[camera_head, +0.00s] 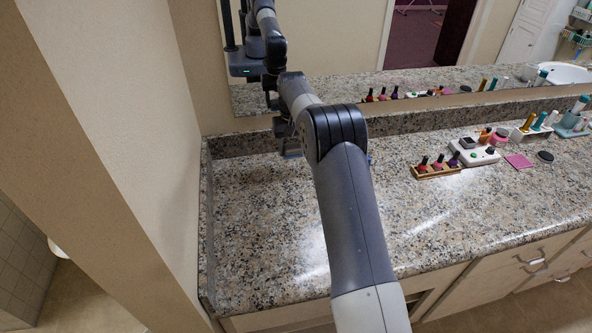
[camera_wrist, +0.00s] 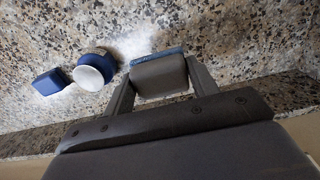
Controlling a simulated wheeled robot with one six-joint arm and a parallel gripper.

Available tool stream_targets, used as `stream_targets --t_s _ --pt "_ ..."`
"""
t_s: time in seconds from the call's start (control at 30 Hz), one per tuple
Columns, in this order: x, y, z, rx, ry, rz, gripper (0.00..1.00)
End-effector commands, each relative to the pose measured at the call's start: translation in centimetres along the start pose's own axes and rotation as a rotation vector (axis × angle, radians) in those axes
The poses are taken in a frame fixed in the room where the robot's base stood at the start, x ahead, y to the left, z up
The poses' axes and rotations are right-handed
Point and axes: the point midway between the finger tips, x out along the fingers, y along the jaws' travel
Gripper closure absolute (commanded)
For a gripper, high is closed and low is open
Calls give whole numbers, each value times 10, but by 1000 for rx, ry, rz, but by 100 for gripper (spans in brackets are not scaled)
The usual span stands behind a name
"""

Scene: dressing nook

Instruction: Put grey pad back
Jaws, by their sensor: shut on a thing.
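The grey pad (camera_wrist: 158,76), a rounded block with a blue strip along its far edge, sits between the fingers of my gripper (camera_wrist: 160,82) in the wrist view. My gripper is shut on it, with a finger at each side. The speckled counter (camera_wrist: 215,45) shows beyond the pad; I cannot tell whether the pad touches it. In the head view my gripper (camera_head: 290,147) is over the back left of the counter, partly hidden behind my arm, and the pad cannot be made out there.
A blue jar with a white lid (camera_wrist: 90,76) and a blue block (camera_wrist: 51,82) stand left of my gripper. A wooden polish rack (camera_head: 437,172), white tray (camera_head: 475,156), pink pad (camera_head: 519,161) and black disc (camera_head: 545,156) lie right. The left counter is clear; wall and mirror bound it.

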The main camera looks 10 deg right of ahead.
Motion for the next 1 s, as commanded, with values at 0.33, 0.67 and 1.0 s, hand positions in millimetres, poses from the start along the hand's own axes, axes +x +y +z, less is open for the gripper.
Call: stream_targets --t_s 0.33,0.67,1.0 --pt "49 0 0 0 0 0 66" --pt "85 0 1 0 -1 0 66" --pt "90 0 0 0 0 0 66"
